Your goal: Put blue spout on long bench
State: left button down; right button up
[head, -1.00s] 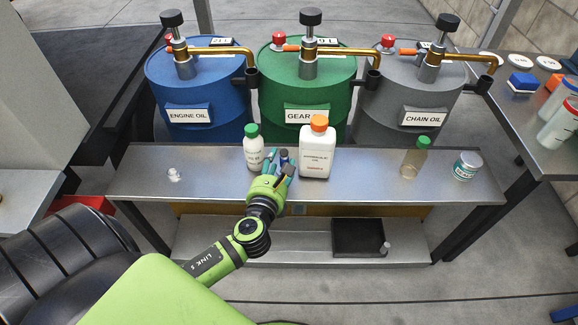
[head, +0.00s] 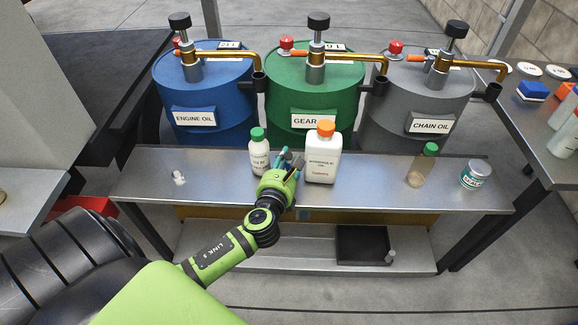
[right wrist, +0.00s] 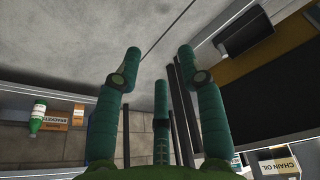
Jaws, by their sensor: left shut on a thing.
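My left gripper (head: 284,165) is over the long metal bench (head: 380,192), between a white bottle with a green cap and a larger white bottle with an orange cap. Its teal fingers are shut on a small dark blue thing, apparently the blue spout, which they mostly hide. I cannot tell whether the spout touches the bench top. My right gripper (right wrist: 160,80) shows only in the right wrist view, with its three green fingers spread and nothing between them.
The green-capped bottle (head: 259,152) and orange-capped bottle (head: 322,158) stand close beside the left gripper. A brownish bottle (head: 422,166) and a tin (head: 475,174) stand farther right. A small clear item (head: 178,178) lies left. Blue, green and grey drums stand behind.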

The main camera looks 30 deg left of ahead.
pick_arm(q)
jog(key=shift+r, duration=0.1)
jog(key=shift+r, duration=0.25)
notch_tip(320, 180, up, 4)
jog(key=p, duration=0.3)
jog(key=shift+r, duration=0.15)
notch_tip(320, 180, up, 5)
jog(key=p, duration=0.2)
jog(key=shift+r+p, duration=0.15)
jog(key=shift+p, duration=0.2)
notch_tip(320, 180, up, 8)
jog(key=p, duration=0.3)
pick_arm(e)
notch_tip(320, 180, down, 15)
jog(key=s, duration=0.1)
jog(key=shift+s+d+r+t, duration=0.15)
jog(key=shift+s+d+t, duration=0.05)
jog(key=shift+d+t, duration=0.25)
